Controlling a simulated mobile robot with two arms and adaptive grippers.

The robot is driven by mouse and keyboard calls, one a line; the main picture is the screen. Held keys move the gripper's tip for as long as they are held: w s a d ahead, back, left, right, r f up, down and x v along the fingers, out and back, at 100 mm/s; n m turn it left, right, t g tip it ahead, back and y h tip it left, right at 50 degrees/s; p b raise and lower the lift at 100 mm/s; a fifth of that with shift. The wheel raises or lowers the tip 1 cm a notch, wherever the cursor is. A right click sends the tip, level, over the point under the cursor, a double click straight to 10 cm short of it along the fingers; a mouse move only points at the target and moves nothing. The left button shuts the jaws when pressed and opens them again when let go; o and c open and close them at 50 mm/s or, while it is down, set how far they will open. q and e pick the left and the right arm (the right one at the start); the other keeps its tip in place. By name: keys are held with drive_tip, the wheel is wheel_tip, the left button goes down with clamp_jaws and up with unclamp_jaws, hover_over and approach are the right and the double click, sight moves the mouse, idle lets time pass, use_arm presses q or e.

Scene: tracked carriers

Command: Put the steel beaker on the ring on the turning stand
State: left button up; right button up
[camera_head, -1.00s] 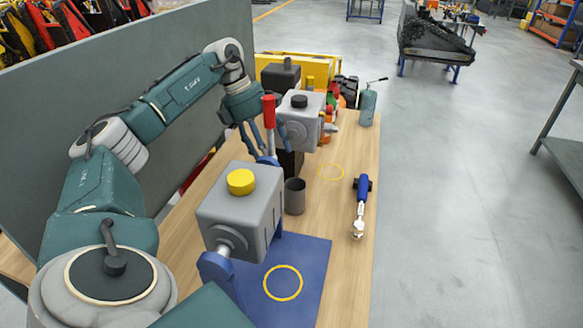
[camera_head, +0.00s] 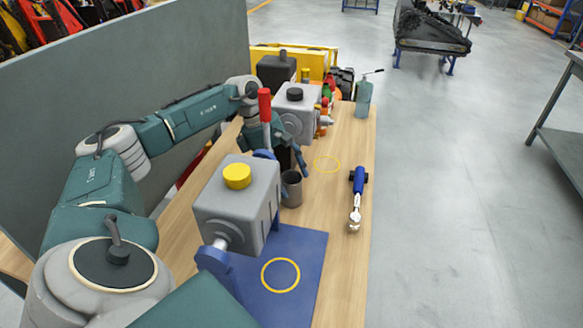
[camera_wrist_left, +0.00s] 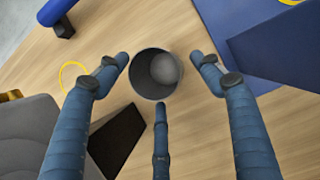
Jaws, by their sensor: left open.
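The steel beaker (camera_head: 291,190) stands upright on the wooden table, just behind the grey housing of the near stand (camera_head: 238,205). The left wrist view looks down into its open mouth (camera_wrist_left: 150,88). My left gripper (camera_head: 289,165) is open above and around the beaker, partly hidden by the near stand. In the left wrist view, its fingers (camera_wrist_left: 160,75) spread on several sides of the beaker; contact cannot be told. A yellow ring (camera_head: 281,259) lies on the blue plate (camera_head: 305,245) at the near stand's foot. Another yellow ring (camera_head: 327,171) marks the bare table. My right gripper is not in view.
A second grey stand (camera_head: 296,112) with a black knob is behind the gripper. A red lever (camera_head: 265,105) rises close to my arm. A blue-handled tool (camera_head: 357,195) lies near the right edge, and a green bottle (camera_head: 363,97) stands farther back.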

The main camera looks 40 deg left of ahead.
use_arm(q)
drive_tip(key=shift+x, duration=1)
drive_tip(key=shift+c, duration=0.3)
drive_tip(key=shift+r, duration=0.1)
drive_tip(key=c, duration=1.2)
